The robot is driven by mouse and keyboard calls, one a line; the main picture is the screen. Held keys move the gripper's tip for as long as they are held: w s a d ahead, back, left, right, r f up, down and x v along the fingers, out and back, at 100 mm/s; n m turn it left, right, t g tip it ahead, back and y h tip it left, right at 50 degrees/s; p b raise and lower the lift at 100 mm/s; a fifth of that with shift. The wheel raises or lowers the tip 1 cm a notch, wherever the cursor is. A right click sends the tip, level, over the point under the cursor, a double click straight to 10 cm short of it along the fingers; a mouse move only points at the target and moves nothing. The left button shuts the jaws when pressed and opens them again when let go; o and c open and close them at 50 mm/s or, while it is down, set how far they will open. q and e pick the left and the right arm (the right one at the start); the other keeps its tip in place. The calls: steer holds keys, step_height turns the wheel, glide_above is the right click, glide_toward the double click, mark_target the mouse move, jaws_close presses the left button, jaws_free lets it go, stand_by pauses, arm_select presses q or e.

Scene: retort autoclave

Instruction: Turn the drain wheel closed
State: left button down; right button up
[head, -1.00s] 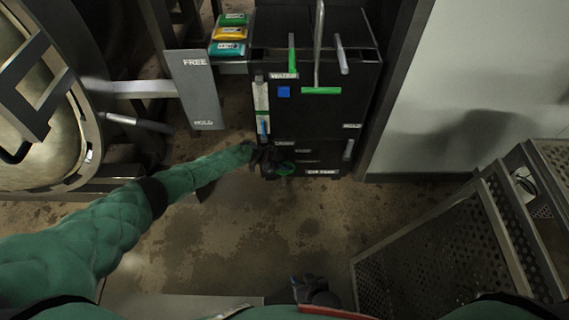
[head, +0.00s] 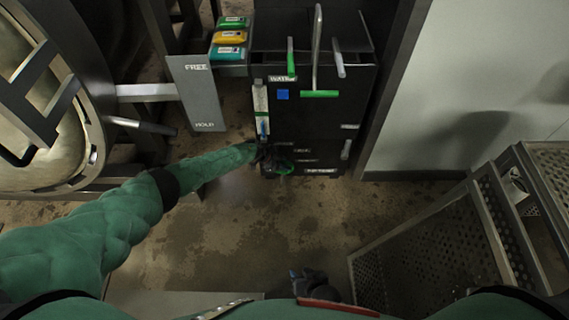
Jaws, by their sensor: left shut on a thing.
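The drain wheel (head: 284,167) is a small green wheel low on the front of the black cabinet (head: 330,120). My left gripper (head: 268,158) is at the wheel's left side and shut on it. The gripper's dark fingers hide part of the wheel, so its exact turn cannot be told. My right gripper (head: 308,282) is low at the bottom middle, away from the cabinet, and its fingers are too dark to read.
Green handles, one a T-shaped bar (head: 319,94), stand on the cabinet above. A FREE/HOLD plate (head: 196,92) and coloured blocks (head: 230,38) are at its left. A perforated metal step (head: 430,245) stands at the right. Bare floor lies between.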

arm_select(q)
steer(key=shift+w+r, duration=0.3)
steer(key=shift+w, duration=0.1)
stand_by(0.3)
steer(key=c, duration=1.4)
jaws_free()
steer(key=shift+s+f, duration=0.15)
steer(key=shift+f, duration=0.05)
steer(key=shift+s+a+p, duration=0.1)
steer(key=shift+p, duration=0.2)
